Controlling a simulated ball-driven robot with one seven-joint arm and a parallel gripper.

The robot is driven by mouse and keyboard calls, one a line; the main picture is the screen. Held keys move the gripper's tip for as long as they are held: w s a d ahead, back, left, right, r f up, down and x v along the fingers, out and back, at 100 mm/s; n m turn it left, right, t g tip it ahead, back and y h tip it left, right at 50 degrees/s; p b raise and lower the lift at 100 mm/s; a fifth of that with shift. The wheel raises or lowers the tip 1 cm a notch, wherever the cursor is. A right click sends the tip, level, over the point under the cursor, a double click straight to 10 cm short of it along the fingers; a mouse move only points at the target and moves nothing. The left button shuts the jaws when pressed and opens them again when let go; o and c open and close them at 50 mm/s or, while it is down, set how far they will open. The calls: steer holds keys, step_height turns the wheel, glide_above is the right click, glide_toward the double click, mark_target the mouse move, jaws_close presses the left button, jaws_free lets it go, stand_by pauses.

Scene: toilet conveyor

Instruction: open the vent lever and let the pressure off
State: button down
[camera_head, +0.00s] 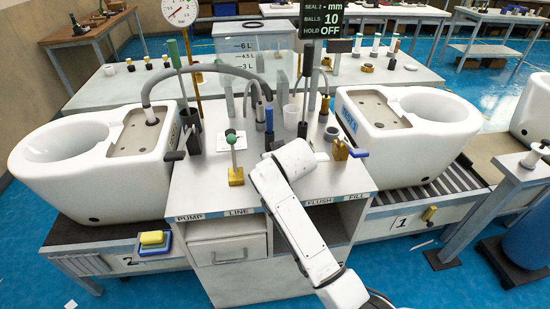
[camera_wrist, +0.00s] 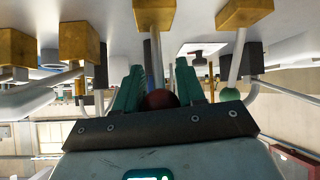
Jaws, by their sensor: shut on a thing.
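In the wrist view my gripper (camera_wrist: 160,86) has its two teal fingers on either side of a dark red ball knob (camera_wrist: 160,98). The knob appears to be on a lever rod (camera_wrist: 155,55) coming from a brass block (camera_wrist: 154,14); the fingers and palm hide part of it. In the head view my arm covers this spot on the grey console (camera_head: 207,180), between the LINE and FLUSH labels. No VENT label shows. Left of my arm, a green-knobbed lever (camera_head: 231,139) stands nearly upright on its brass block (camera_head: 236,176). The pressure dial (camera_head: 180,11) has a red needle.
A blue-handled brass valve (camera_head: 340,150) is to the right of my wrist. Tall rods, hoses and cups crowd the console's back. White toilets (camera_head: 100,150) (camera_head: 405,130) flank it on conveyors. The sign (camera_head: 322,19) reads BALLS 10, HOLD OFF.

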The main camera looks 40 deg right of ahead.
steer(key=c, duration=0.8)
jaws_free()
steer(key=shift+s, duration=0.1)
steer(key=v, duration=1)
steer(key=shift+s+a+r, duration=0.15)
steer(key=shift+s+a, duration=0.1)
steer(key=s+a+f+n+g+y, duration=0.1)
steer(key=s+a+f+g, duration=0.1)
steer(key=s+a+f, duration=0.35)
steer(key=s+a+f+n+g+y, duration=0.1)
steer(key=s+a+f+g+y, duration=0.1)
steer(key=s+f, duration=0.65)
steer(key=s+a+f+g, duration=0.1)
steer(key=s+f, duration=0.1)
steer(key=s, duration=0.3)
steer(key=s+a+f+n+g+y, duration=0.1)
steer(key=s+f, duration=0.1)
steer(key=s, duration=0.3)
steer(key=s+a+f+n+g, duration=0.1)
steer(key=s+f, duration=0.1)
steer(key=s, duration=0.3)
steer(key=shift+s+a+f+g, duration=0.1)
steer(key=shift+a+f+g, duration=0.2)
steer(key=shift+g, duration=0.1)
